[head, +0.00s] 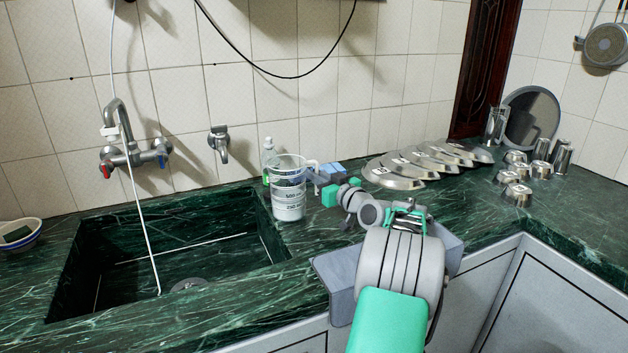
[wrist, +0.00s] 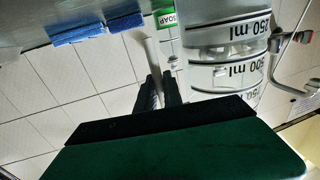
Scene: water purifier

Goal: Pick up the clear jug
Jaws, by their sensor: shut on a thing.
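The clear jug (head: 288,190) with dark measuring marks is upright at the right edge of the sink in the head view. In the wrist view the jug (wrist: 222,55) fills the upper right, upside down in the picture. My gripper (head: 318,180) is at the jug's right side, where the handle is. In the wrist view my gripper (wrist: 158,92) is shut on the pale jug handle (wrist: 152,58), with its dark fingers on either side. I cannot tell whether the jug's base touches the counter.
A soap bottle (head: 268,158) stands behind the jug, with blue sponges (head: 332,168) to the right. The sink (head: 180,265) with a tap (head: 122,140) is at left. Several metal lids (head: 395,172) lie right of my gripper; metal cups (head: 515,175) stand farther right.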

